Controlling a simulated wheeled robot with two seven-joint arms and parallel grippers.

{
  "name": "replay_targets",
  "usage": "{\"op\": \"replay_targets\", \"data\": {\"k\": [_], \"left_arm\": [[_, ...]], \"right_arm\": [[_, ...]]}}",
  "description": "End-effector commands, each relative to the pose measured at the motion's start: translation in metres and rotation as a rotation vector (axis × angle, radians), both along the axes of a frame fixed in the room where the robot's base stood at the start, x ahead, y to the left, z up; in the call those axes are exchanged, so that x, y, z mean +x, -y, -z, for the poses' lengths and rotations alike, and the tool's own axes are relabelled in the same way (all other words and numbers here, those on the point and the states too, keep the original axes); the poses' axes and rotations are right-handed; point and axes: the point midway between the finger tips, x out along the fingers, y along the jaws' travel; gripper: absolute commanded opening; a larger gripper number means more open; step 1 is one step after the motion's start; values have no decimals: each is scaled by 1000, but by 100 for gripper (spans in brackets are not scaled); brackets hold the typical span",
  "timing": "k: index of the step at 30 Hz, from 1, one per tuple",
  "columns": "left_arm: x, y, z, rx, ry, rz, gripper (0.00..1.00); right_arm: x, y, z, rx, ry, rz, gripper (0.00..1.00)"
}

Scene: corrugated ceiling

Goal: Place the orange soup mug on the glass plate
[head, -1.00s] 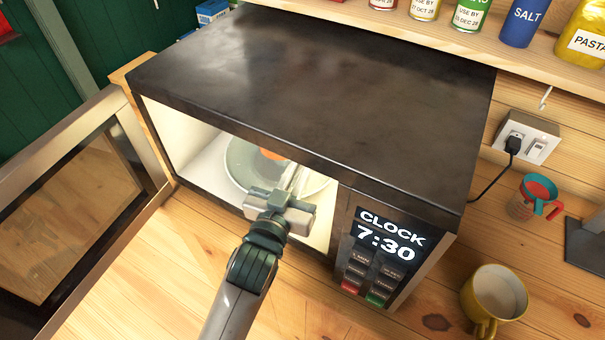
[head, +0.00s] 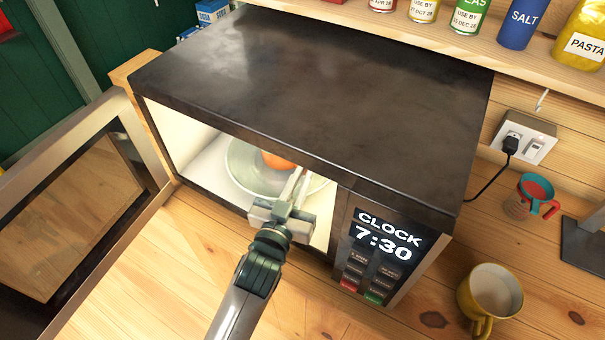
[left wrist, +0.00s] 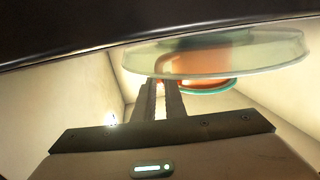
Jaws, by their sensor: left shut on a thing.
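The orange soup mug (head: 277,160) is inside the open microwave, partly hidden by the microwave's top edge. The glass plate (head: 241,168) lies on the cavity floor, and the mug shows over it in the head view. In the left wrist view the mug (left wrist: 195,62) has a teal rim and shows through and beside the clear plate (left wrist: 285,48). I cannot tell whether mug and plate touch. My left gripper (head: 299,176) reaches into the cavity and is shut on the mug at its side; its fingers (left wrist: 160,88) show in the wrist view. My right gripper is out of view.
The microwave (head: 310,85) has its door (head: 85,200) swung open to the left. Its control panel (head: 385,250) borders the opening on the right. A shelf of cans runs above.

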Motion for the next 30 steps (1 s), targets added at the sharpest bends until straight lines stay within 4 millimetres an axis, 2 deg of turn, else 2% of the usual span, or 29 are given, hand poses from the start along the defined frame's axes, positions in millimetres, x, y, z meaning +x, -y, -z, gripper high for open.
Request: {"op": "replay_targets", "data": {"k": [3, 4, 6, 20, 26, 30], "left_arm": [[0, 0, -1, -1, 6, 0, 0], [0, 0, 2, 0, 1, 0, 15], [0, 0, 1, 0, 1, 0, 29], [-4, -2, 1, 0, -1, 0, 29], [-24, -10, 2, 0, -1, 0, 29], [-46, -20, 3, -1, 0, 0, 29]], "right_arm": [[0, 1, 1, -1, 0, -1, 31], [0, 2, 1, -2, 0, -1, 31], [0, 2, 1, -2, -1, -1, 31], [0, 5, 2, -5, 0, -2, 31], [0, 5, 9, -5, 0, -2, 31], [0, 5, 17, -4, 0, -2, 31]]}}
